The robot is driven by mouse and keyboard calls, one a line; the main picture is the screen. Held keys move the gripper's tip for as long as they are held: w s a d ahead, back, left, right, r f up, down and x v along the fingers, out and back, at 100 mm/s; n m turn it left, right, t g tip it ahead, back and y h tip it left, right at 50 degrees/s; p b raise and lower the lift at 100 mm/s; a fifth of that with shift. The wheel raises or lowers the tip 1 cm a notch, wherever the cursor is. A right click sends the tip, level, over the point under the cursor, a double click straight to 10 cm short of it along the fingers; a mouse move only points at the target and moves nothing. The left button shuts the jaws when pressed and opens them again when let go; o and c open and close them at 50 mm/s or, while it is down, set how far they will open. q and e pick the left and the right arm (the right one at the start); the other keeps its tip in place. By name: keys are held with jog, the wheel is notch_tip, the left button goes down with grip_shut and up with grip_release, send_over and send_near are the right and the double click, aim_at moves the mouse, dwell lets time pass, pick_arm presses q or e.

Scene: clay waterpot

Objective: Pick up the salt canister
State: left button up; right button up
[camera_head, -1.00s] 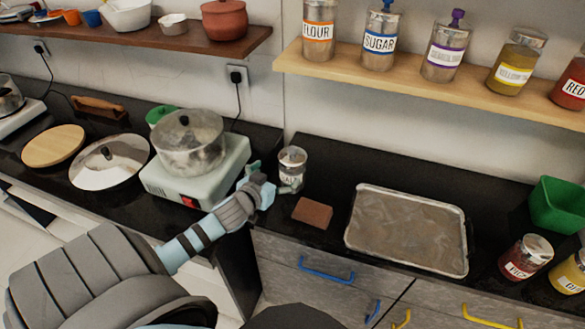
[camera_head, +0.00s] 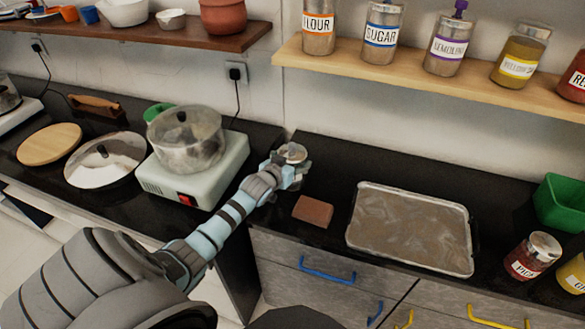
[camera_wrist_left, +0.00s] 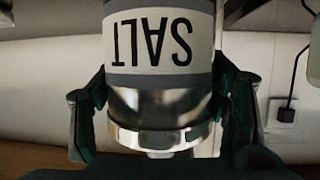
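The salt canister is a small clear jar with a metal lid and a white SALT label. In the head view its lid (camera_head: 292,152) shows above my left gripper (camera_head: 285,170), which hides most of its body. In the left wrist view the canister (camera_wrist_left: 160,45) fills the middle, label upside down. My left gripper (camera_wrist_left: 161,85) has one finger on each side of it, both very close to its sides. I cannot tell whether they press on it. The canister stands on the dark counter. My right gripper is not in view.
A brown block (camera_head: 313,211) lies just right of the gripper, and a metal tray (camera_head: 410,265) lies beyond it. A pot (camera_head: 186,142) sits on a white hotplate (camera_head: 215,165) to the left. A shelf (camera_head: 400,75) with labelled jars hangs above.

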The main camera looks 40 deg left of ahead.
pick_arm(q)
jog(key=c, duration=1)
jog(key=shift+w, duration=0.1)
jog(key=shift+c, duration=0.7)
jog(key=shift+r, duration=0.15)
